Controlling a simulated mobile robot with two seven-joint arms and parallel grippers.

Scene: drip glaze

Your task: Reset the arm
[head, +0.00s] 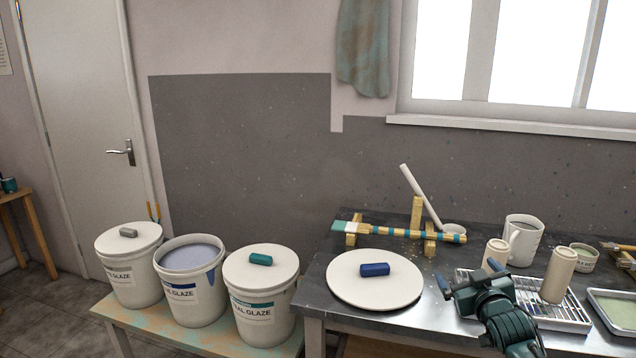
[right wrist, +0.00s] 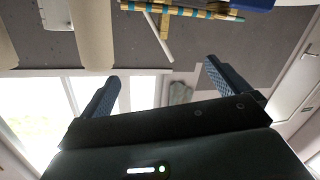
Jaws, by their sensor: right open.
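My right gripper (head: 470,275) is raised over the front of the metal table, in front of the wire rack. It is open and empty; its two spread fingers also show in the right wrist view (right wrist: 161,78) with nothing between them. My left gripper is not in view. A round cream lid with a blue handle (head: 350,284) lies on the table, left of my right gripper. An open bucket of blue-lilac glaze (head: 193,256) stands on the low bench, with a drip down its side.
Lidded buckets (head: 125,268) (head: 262,310) flank the open one. On the metal table (head: 372,330) are a wire rack (head: 578,316) with cream cylinders (head: 557,275), a mug (head: 523,238), a striped stick on wooden supports (head: 400,231) and a green-filled tray (head: 612,308). The space above is free.

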